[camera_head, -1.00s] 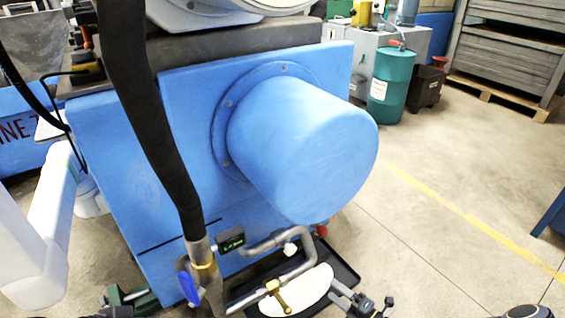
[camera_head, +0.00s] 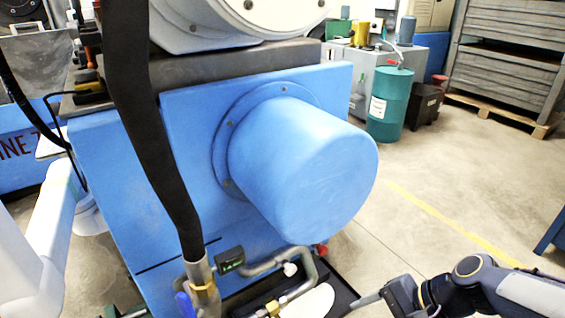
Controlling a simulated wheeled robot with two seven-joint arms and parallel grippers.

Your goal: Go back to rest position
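My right gripper (camera_head: 372,297) is at the bottom of the head view, right of the blue machine's base, with its arm (camera_head: 465,285) coming in from the right edge. A grey finger points left, near the edge of the black tray (camera_head: 343,289). The gripper is seen from the side, so its opening cannot be made out. I see nothing held in it. My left gripper cannot be made out in the view.
The blue machine (camera_head: 110,180) with its big blue cylinder (camera_head: 310,165) fills the middle. A black hose (camera_head: 150,130) runs down to a pipe fitting with a blue-handled valve (camera_head: 185,303). A teal drum (camera_head: 388,105) and metal drawers (camera_head: 505,55) stand behind.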

